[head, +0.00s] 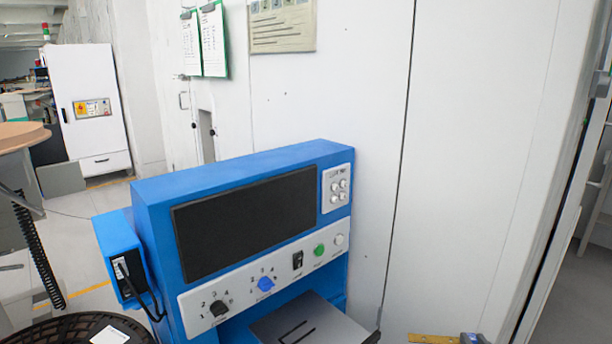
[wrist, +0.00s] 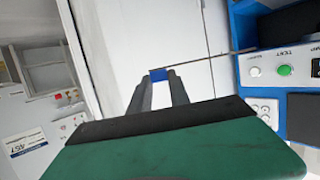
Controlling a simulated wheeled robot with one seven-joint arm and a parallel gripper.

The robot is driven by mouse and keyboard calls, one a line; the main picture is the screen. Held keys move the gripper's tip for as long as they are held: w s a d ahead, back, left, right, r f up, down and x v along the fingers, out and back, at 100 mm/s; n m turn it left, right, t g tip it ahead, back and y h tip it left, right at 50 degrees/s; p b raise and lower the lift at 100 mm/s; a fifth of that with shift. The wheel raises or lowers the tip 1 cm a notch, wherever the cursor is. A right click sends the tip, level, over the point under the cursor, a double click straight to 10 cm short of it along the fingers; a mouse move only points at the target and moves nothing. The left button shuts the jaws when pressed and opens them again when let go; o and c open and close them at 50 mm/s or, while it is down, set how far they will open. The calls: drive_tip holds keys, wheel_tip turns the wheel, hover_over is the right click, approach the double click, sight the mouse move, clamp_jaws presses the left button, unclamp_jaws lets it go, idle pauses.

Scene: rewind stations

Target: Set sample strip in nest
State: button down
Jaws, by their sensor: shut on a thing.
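My gripper (wrist: 158,80) is in the wrist view, its two dark fingers close together on a small blue piece at their tips. I take this piece to be the sample strip (wrist: 158,74); only a little of it shows, and the fingers hide the rest. The blue tester (head: 240,163) stands in the middle of the head view. A dark grey plate with slots (head: 325,326) projects from its lower front, cut by the picture's bottom edge. I cannot tell whether this plate is the nest. In the wrist view the tester (wrist: 246,92) is at the right, apart from my fingertips.
The tester has a dark screen (head: 246,224), knobs and a green button (head: 319,250). A blue side box (head: 118,250) with a cable is on its left. A black reel (head: 70,330) lies at the bottom left. White panels stand close behind and right. A yellow strip (head: 432,338) shows at the bottom.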

drive_tip(key=w+a+r+n+y, duration=0.2)
drive_tip(key=a+r+y, duration=0.15)
drive_tip(key=a, duration=0.45)
drive_tip(key=w+a+r+n+y, duration=0.2)
drive_tip(key=a+r, duration=0.3)
drive_tip(key=a, duration=0.3)
drive_tip(key=w+a+r+n+y, duration=0.2)
drive_tip(key=a+r, duration=0.3)
drive_tip(key=a, duration=0.3)
wheel_tip(320, 180, up, 7)
drive_tip(key=w+p, duration=0.2)
drive_tip(key=p, duration=1.8)
drive_tip(key=shift+w+r, duration=0.15)
drive_tip(key=shift+w, duration=0.1)
drive_tip(key=shift+d, duration=0.1)
